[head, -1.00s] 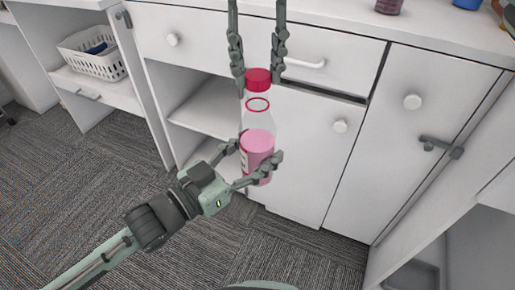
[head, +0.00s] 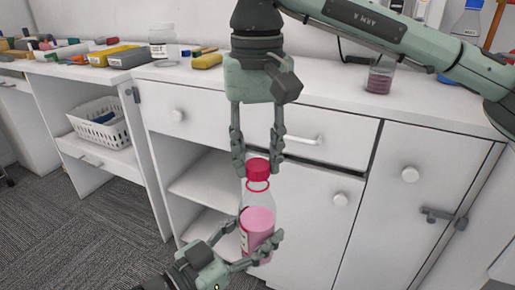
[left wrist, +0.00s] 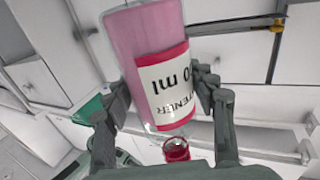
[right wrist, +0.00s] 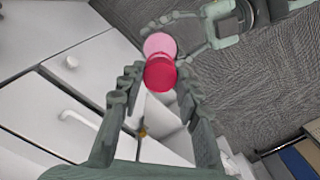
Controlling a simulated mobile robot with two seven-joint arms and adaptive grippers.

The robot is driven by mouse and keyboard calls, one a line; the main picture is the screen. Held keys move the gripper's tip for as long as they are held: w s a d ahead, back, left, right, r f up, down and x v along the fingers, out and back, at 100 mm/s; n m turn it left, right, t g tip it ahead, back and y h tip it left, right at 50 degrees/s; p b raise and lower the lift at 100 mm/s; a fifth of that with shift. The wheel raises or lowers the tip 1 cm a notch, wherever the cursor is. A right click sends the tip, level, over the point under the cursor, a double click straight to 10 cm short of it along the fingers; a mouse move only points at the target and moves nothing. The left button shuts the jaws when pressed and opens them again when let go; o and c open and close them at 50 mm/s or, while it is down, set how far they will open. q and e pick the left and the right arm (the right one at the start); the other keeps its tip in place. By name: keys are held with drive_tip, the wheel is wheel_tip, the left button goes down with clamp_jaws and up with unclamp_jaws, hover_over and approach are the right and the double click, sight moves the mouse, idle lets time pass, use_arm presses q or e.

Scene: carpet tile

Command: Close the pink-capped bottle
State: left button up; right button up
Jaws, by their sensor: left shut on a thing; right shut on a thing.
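The bottle (head: 258,222) is clear with pink liquid and a label, held upright in front of the white cabinet. My left gripper (head: 259,236) is shut on its body. The left wrist view shows the bottle (left wrist: 150,45) between the fingers, its label facing that camera. The pink-red cap (head: 257,168) is at the bottle's top, above a red ring on the neck. My right gripper (head: 257,158) points down from above and is shut on the cap, also seen between its fingers in the right wrist view (right wrist: 160,74). I cannot tell whether the cap is fully seated.
The white cabinet's drawer handle (head: 303,139) is just behind the right fingers. The counter above holds a clear jar (head: 163,43), a yellow item (head: 207,61) and a jar of dark pink liquid (head: 380,78). A white basket (head: 100,126) sits on a shelf at left.

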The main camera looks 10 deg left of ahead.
drive_tip(key=shift+f, duration=0.65)
idle(0.5)
